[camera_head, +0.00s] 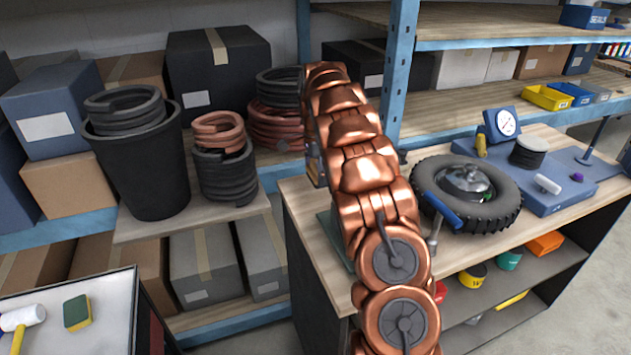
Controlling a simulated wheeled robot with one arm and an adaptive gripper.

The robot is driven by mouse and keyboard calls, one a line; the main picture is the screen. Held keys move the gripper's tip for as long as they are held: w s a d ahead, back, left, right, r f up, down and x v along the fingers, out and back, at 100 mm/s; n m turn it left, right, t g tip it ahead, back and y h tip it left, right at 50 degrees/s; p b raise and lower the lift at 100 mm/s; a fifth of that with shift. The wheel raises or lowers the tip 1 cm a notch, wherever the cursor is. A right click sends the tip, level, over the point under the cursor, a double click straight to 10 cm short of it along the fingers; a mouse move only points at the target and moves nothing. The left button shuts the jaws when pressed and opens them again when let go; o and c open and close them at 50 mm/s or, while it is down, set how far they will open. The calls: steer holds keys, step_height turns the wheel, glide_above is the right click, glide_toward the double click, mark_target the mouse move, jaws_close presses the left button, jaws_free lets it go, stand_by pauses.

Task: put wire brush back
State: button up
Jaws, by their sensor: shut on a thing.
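My copper-coloured arm (362,175) rises from the bottom centre and bends away at the top, in front of the shelves. My gripper does not show; the arm's own links seem to hide it. I cannot make out a wire brush anywhere in this view. A small blue and brown item (315,166) peeks out at the arm's left edge, too covered to identify. A blue-handled tool (443,209) leans against the black tyre (484,212) on the workbench (302,212).
A black bin (140,170) and coil stacks (224,172) stand on the left shelf. A blue shelf post (399,70) rises behind my arm. A blue board (560,190) with a gauge (503,124) lies right of the tyre. A mallet (20,318) and sponge (77,312) lie at lower left.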

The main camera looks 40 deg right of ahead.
steer(key=shift+f+p, duration=0.4)
steer(key=shift+f, duration=1.1)
steer(key=shift+f, duration=0.1)
steer(key=o, duration=1)
step_height(320, 180, up, 10)
steer(key=b, duration=0.3)
steer(key=shift+f, duration=0.15)
steer(key=shift+r+p, duration=0.5)
steer(key=shift+r, duration=0.8)
